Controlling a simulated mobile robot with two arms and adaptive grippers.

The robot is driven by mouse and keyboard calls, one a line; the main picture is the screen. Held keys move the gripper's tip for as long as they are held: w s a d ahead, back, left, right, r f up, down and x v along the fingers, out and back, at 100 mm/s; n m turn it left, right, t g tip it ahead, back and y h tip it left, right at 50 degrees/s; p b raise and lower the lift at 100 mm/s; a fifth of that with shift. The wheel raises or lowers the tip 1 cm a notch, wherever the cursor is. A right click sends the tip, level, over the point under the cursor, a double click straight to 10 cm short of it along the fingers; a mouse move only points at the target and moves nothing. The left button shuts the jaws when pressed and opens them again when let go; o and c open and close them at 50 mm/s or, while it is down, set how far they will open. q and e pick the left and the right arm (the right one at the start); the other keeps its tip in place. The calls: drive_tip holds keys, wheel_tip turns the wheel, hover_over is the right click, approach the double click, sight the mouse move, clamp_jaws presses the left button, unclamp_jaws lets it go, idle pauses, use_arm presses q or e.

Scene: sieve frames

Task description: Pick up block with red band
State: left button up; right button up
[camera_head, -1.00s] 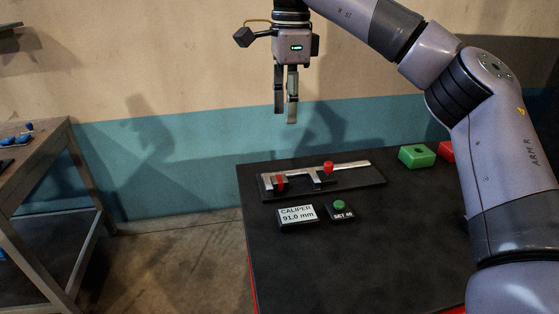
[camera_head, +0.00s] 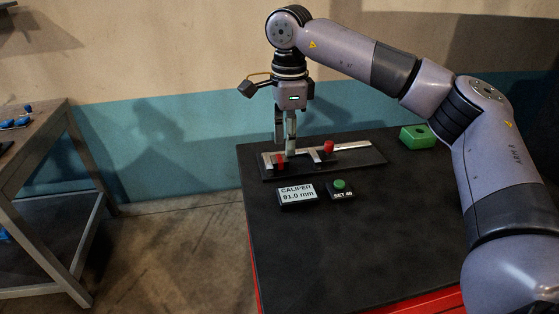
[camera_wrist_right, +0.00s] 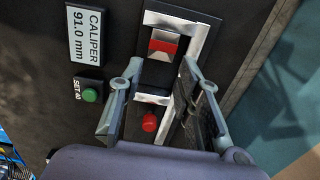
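The block with the red band (camera_wrist_right: 163,44) sits at the caliper (camera_wrist_right: 193,48), its red band facing up in the right wrist view. In the head view the red band (camera_head: 279,161) shows at the caliper's left end, just below my right gripper (camera_head: 285,150). The right wrist view shows the fingers of my right gripper (camera_wrist_right: 161,68) spread apart with nothing held. Their tips are close to the block; I cannot tell the exact height gap. A red knob (camera_head: 328,146) stands on the caliper to the right. My left gripper is not in view.
A display reading 91.0 mm (camera_head: 297,194) and a green button (camera_head: 339,184) lie in front of the caliper. A green block (camera_head: 417,136) lies at the right, near my right arm. The dark table's front (camera_head: 340,250) is clear. A side table (camera_head: 40,130) with blue items stands left.

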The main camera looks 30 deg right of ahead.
sight(285, 158)
drive_tip(key=f+p, duration=0.1)
drive_tip(key=f, duration=0.3)
drive_tip(key=shift+a+f, duration=0.15)
drive_tip(key=shift+a, duration=0.05)
drive_tip(key=shift+c, duration=0.2)
clamp_jaws()
